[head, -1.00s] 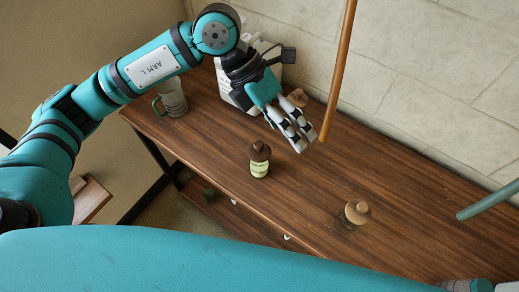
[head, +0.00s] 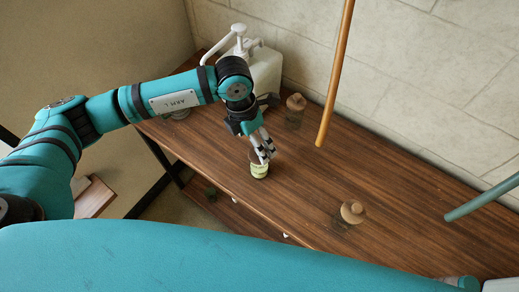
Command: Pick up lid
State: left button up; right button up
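A small jar (head: 259,171) with a pale green label stands upright near the front edge of the wooden table, left of the middle. My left gripper (head: 264,156) points down right at the top of this jar. Its fingers cover the jar's top, so the dark lid is mostly hidden. I cannot tell whether the fingers have closed on the lid or are only around it. Two glass jars with wooden lids stand apart from the gripper: one at the back (head: 294,109) and one to the right (head: 353,213). My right gripper is not in view.
A white pump bucket (head: 262,72) stands at the table's back left, behind my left arm. An orange pole (head: 336,75) and a teal pole (head: 483,203) reach in above the table (head: 410,220). The tabletop between the jars is clear.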

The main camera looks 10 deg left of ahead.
aim_at(254, 158)
pick_arm(q)
jog(key=f, duration=0.1)
jog(key=f+p, duration=0.1)
jog(key=f, duration=0.1)
jog(key=d+f+p, duration=0.1)
jog(key=shift+w+f, duration=0.25)
jog(key=shift+w, duration=0.05)
jog(key=shift+d+f+p, duration=0.1)
jog(key=shift+f+p, duration=0.2)
jog(key=shift+f, duration=0.25)
jog(key=c, duration=1.2)
jog(key=shift+r, duration=0.1)
